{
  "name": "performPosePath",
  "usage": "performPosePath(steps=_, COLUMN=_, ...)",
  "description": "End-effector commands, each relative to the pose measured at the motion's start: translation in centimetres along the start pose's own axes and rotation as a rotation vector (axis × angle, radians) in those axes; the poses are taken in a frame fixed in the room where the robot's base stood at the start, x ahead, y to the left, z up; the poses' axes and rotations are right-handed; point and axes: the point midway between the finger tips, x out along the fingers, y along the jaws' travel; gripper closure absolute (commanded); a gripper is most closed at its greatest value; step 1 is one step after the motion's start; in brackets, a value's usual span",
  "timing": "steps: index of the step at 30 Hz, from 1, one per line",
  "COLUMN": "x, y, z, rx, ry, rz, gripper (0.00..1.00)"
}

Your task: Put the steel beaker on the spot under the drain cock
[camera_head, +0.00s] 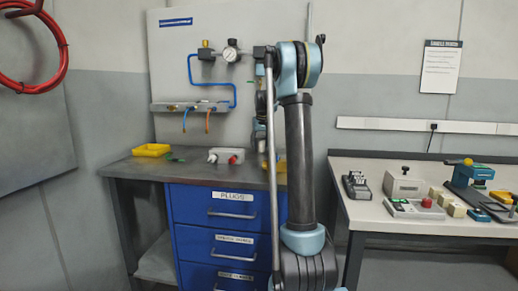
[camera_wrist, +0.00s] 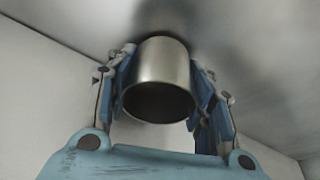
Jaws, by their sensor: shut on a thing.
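The steel beaker (camera_wrist: 160,62) is a plain metal cylinder in the middle of the wrist view, with one dark round end towards the camera. My gripper (camera_wrist: 160,80) is shut on it, with a blue finger on each side. In the head view my arm hides the beaker and most of the gripper. I cannot make out the drain cock or the spot under it for certain. A wall panel (camera_head: 180,70) carries a pressure gauge (camera_head: 230,54), blue piping and a manifold rail (camera_head: 180,106) with short blue and orange hoses.
A dark bench top (camera_head: 130,168) over blue drawers (camera_head: 225,212) holds a yellow tray (camera_head: 151,150) and a small white-and-red item (camera_head: 226,156). My arm covers the bench's right end. A white table (camera_head: 390,222) at right is crowded with devices. A red hose coil (camera_head: 52,65) hangs at left.

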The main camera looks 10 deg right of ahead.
Motion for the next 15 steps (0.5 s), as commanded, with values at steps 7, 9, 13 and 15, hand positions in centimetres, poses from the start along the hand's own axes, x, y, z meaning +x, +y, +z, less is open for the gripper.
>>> performPosePath(steps=7, x=0.65, y=0.12, z=-0.17, rx=0.000, ry=0.000, rz=0.000, gripper=0.77)
performPosePath(steps=9, x=0.66, y=0.11, z=-0.17, rx=-0.001, ry=0.000, rz=0.000, gripper=0.77)
performPosePath(steps=13, x=0.77, y=0.09, z=-0.13, rx=-0.001, ry=0.000, rz=0.000, gripper=0.41)
performPosePath(steps=15, x=0.77, y=0.07, z=-0.14, rx=-0.001, ry=0.000, rz=0.000, gripper=0.32)
